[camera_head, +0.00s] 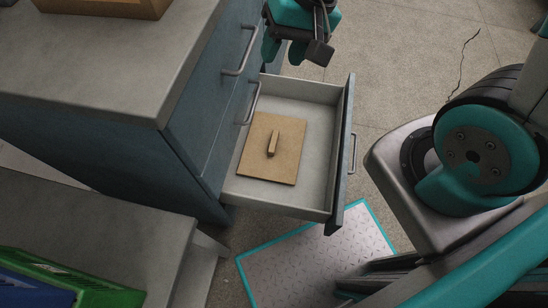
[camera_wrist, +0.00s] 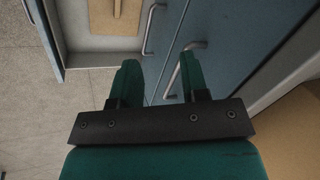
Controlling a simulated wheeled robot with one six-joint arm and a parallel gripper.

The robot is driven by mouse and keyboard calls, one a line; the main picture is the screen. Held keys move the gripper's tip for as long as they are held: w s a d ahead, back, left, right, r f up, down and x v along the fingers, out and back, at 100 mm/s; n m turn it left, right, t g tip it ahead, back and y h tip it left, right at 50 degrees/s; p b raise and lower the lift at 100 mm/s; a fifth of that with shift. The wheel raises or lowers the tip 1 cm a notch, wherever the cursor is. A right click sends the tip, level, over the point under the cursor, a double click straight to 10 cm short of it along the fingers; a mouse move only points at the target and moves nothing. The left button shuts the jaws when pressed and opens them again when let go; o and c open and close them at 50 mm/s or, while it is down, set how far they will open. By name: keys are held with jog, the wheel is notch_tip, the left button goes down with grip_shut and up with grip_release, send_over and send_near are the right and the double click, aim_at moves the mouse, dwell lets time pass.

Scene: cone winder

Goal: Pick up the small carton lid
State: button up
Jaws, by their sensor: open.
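The small carton lid (camera_head: 257,162) is a flat tan square with a raised bar-shaped handle (camera_head: 273,144) in its middle. It lies in the open drawer (camera_head: 314,199) of the blue-grey cabinet. In the wrist view, part of the lid (camera_wrist: 101,25) shows at the top, cut off by the frame edge. My gripper (camera_head: 289,52) is beyond the drawer's far end in the head view, above it and apart from the lid. In the wrist view, my gripper's two green fingers (camera_wrist: 158,75) are apart with nothing between them.
The cabinet's grey top (camera_head: 105,65) carries a tan box (camera_head: 105,8). Bar handles (camera_head: 241,50) stick out from the cabinet front. Green and blue crates (camera_head: 65,280) stand at lower left. A teal-edged floor plate (camera_head: 320,262) lies below the drawer. Bare floor (camera_head: 400,50) is at upper right.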

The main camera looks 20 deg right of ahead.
jog(key=w+d+f+m+h+b, duration=0.15)
jog(key=f+b, duration=0.35)
jog(key=f, duration=0.5)
jog(key=w+d+f+m+t+b, duration=0.1)
jog(key=w+d+f+m+b, duration=0.2)
jog(key=f, duration=0.6)
jog(key=d+f+m+b, duration=0.1)
jog(key=f+m+b, duration=0.2)
jog(key=f+b, duration=0.5)
jog(key=b, duration=0.3)
send_over(275, 141)
jog(key=s+d, duration=0.1)
jog(key=s, duration=0.1)
jog(key=f, duration=1.2)
jog(key=shift+w+d, duration=0.1)
jog(key=shift+w, duration=0.15)
jog(key=shift+b+x, duration=2.05)
jog(key=shift+x, duration=0.95)
jog(key=shift+w, duration=0.15)
jog(key=shift+c, duration=0.4)
jog(key=c, duration=0.6)
